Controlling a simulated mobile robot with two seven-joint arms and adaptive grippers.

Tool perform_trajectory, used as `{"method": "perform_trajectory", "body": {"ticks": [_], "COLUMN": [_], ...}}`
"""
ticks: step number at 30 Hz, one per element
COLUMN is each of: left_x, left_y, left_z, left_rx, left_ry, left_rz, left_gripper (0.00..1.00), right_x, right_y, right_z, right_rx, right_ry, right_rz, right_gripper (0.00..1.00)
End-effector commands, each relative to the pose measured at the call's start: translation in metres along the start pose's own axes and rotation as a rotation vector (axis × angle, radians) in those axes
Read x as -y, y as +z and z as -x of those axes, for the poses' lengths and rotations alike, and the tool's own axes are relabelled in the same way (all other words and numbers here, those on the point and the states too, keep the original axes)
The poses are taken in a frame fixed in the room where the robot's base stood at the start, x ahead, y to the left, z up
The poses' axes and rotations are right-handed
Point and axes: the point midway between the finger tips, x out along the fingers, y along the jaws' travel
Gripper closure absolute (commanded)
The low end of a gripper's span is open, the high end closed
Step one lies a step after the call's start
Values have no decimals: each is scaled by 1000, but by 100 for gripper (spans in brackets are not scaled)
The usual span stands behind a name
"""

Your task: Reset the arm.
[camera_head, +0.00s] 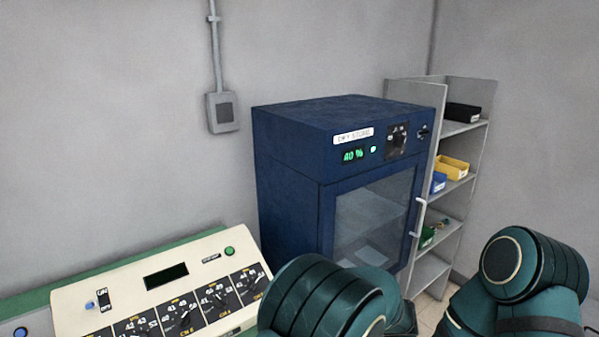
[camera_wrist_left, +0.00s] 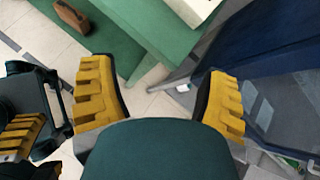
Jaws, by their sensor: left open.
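My left gripper (camera_wrist_left: 160,92) shows in the left wrist view with its two yellow ribbed fingers wide apart. It is empty, with floor and green furniture seen beyond the gap. At the left edge of that view is part of another gripper with a yellow ribbed pad, which looks like my right gripper (camera_wrist_left: 22,135); its jaw opening cannot be made out. In the head view two teal arm links of mine show at the bottom centre and bottom right, and neither gripper is visible there.
A blue dry-storage cabinet (camera_head: 290,150) with a closed glass door stands ahead. A cream control panel (camera_head: 125,280) with dials is at lower left. A grey shelf unit (camera_head: 462,128) with small bins stands right of the cabinet. A brown object (camera_wrist_left: 72,16) lies on green at upper left.

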Motion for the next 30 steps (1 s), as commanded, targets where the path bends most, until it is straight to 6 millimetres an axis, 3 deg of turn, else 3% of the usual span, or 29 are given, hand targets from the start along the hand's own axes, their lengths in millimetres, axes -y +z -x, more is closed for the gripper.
{"method": "perform_trajectory", "body": {"ticks": [1,5,9,15,19,24,30], "left_x": [-14,-54,-115,-194,-225,-253,-269], "left_y": [-6,-26,-54,-86,-89,-76,-62], "left_z": [-20,-60,-99,-122,-130,-143,-153], "left_rx": [-51,-214,-434,-705,-781,-760,-704], "left_ry": [51,193,412,768,955,1095,1133], "left_rz": [23,117,318,815,1208,1657,1915], "left_gripper": [24,24,24,24,24,24,24], "right_x": [-1,-2,-4,-9,-11,-13,-14], "right_y": [1,2,4,7,9,11,12], "right_z": [-3,-8,-14,-26,-33,-39,-42], "right_rx": [1,3,5,11,13,17,18], "right_ry": [0,-1,0,1,2,3,3], "right_rz": [1,3,3,4,5,6,6], "right_gripper": [24,24,24,24,24,24,24]}}
